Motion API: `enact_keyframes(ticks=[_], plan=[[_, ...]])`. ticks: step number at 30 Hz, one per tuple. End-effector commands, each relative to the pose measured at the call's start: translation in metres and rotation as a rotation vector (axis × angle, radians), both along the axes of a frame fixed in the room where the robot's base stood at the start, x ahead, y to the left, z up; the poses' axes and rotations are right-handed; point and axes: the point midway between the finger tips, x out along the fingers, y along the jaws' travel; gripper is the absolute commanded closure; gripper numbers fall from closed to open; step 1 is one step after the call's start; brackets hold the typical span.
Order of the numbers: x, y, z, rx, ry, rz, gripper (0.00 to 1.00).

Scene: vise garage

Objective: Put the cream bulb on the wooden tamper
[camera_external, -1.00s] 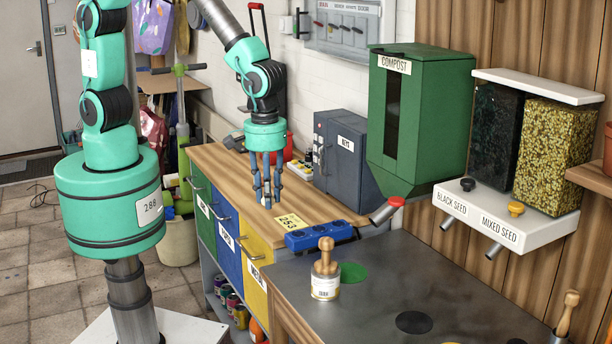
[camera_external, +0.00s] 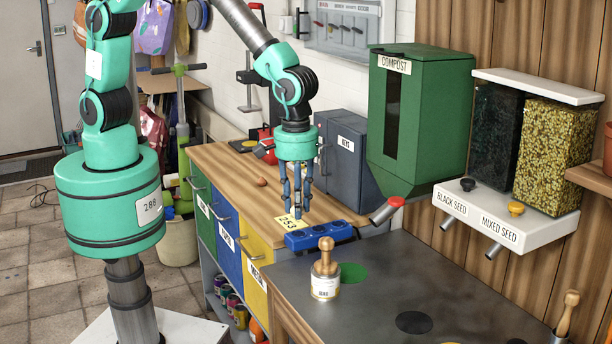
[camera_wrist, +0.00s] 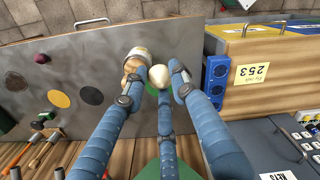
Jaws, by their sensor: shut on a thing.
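The cream bulb (camera_wrist: 160,76) is held between the fingertips of my gripper (camera_wrist: 160,84) in the wrist view. In the external view my gripper (camera_external: 297,210) hangs over the wooden counter's right end, behind the blue block; the bulb cannot be made out there. A wooden tamper (camera_external: 326,256) with a round knob stands upright in a small labelled tin (camera_external: 325,286) on the dark table, to the right and nearer the camera than my gripper. In the wrist view the tin (camera_wrist: 141,53) is just left of the bulb, partly hidden by a finger. A similar wooden tool (camera_external: 568,310) stands at the far right.
A blue block (camera_external: 318,236) lies by the counter edge, below my fingers. The dark table (camera_external: 395,275) has green and black round spots and clear room. A brown bulb (camera_external: 262,181) lies on the counter.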

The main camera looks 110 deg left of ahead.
Motion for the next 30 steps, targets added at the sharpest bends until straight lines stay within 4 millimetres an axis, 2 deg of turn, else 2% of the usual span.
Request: enact_keyframes(ticks=[9,15,20,30], plan=[[0.048,-0.010,-0.005,0.000,0.000,0.000,0.88],[0.070,-0.014,-0.007,0.000,0.000,0.000,0.88],[0.077,-0.015,-0.007,0.000,0.000,0.000,0.88],[0.077,-0.015,-0.008,0.000,0.000,0.000,0.88]])
